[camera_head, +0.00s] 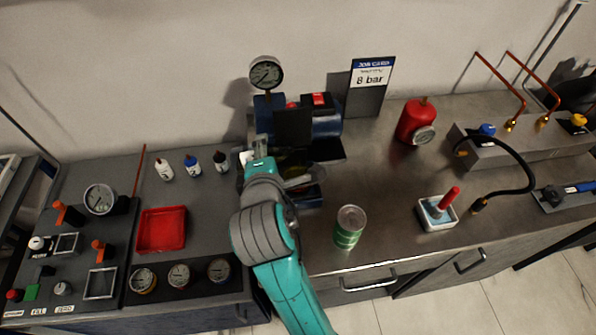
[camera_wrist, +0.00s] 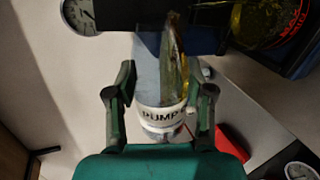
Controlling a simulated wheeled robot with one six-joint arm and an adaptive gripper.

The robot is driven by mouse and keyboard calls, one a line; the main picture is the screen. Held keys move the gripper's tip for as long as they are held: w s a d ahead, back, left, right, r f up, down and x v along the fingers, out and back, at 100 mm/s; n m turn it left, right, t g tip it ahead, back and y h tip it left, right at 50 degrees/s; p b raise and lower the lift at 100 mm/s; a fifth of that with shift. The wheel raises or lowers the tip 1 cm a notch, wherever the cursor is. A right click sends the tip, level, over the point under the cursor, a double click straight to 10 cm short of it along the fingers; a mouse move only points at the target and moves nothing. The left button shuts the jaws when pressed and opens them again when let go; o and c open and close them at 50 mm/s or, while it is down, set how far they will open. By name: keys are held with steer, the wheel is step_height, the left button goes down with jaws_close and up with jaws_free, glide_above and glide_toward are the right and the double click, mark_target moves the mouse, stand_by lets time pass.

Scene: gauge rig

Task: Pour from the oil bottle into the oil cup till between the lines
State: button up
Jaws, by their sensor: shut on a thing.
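My gripper (camera_wrist: 160,105) is shut on the oil bottle (camera_wrist: 162,115), a clear bottle with a white band reading PUMP. Yellow oil lies along one side of the bottle, so it appears tilted. Its far end is hidden behind a dark part at the top of the wrist view. The oil cup (camera_wrist: 268,22), clear with red MAX and MIN marks, shows at the upper right of the wrist view with yellow oil in it. The exact level and any stream cannot be made out. In the head view my gripper is in front of the blue pump (camera_head: 325,122), mostly covering the cup.
A dial gauge (camera_head: 266,72) stands over the pump, with an 8 bar card (camera_head: 372,77) behind. Several small bottles (camera_head: 192,164) and a red tray (camera_head: 162,229) are left. A green can (camera_head: 349,227) stands right of my arm; a red cylinder (camera_head: 416,122) is farther back.

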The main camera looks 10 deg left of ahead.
steer(key=shift+f+n+h, duration=0.3)
steer(key=shift+f+n, duration=0.2)
stand_by(0.6)
steer(key=shift+d+r+n+t+h, duration=0.1)
steer(key=shift+r+n+t+h, duration=0.3)
steer(key=shift+n, duration=0.3)
steer(key=shift+f, duration=0.15)
steer(key=shift+d+n+h, duration=0.1)
steer(key=shift+n+h, duration=0.2)
